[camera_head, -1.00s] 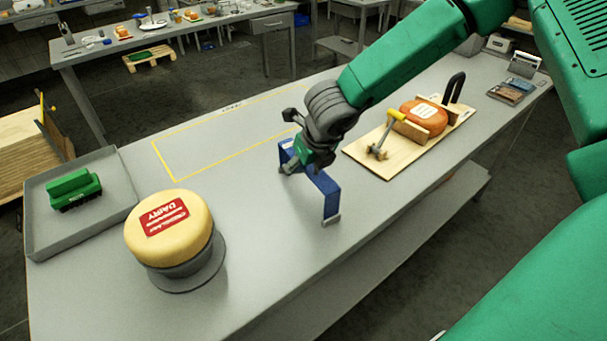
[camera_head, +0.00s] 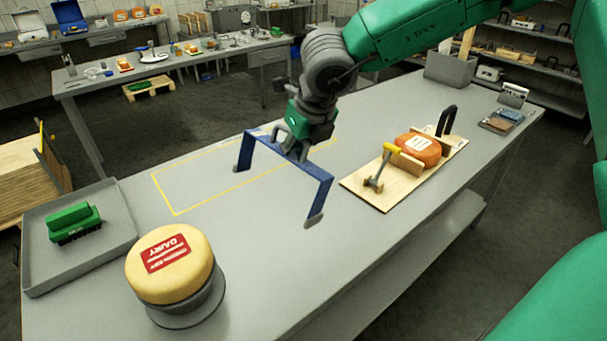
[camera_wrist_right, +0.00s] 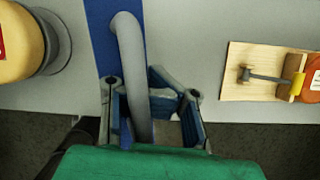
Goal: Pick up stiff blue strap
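The stiff blue strap (camera_head: 318,182) is a bent U-shaped band with its open side down, grey pads at its two ends and a grey bar handle on top. My right gripper (camera_head: 299,138) is shut on it at the handle and holds it up over the workbench, just left of the wooden board. In the right wrist view the gripper (camera_wrist_right: 155,95) has its fingers around the curved grey handle, and the blue band (camera_wrist_right: 101,40) runs up out of the picture. My left gripper is not in view.
A yellow cheese wheel (camera_head: 168,262) sits on a round grey stand at the front left. A grey tray (camera_head: 119,228) holds a green block (camera_head: 74,222). A wooden board (camera_head: 385,198) carries an orange cheese (camera_head: 418,150). A yellow-outlined area (camera_head: 195,188) on the bench is clear.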

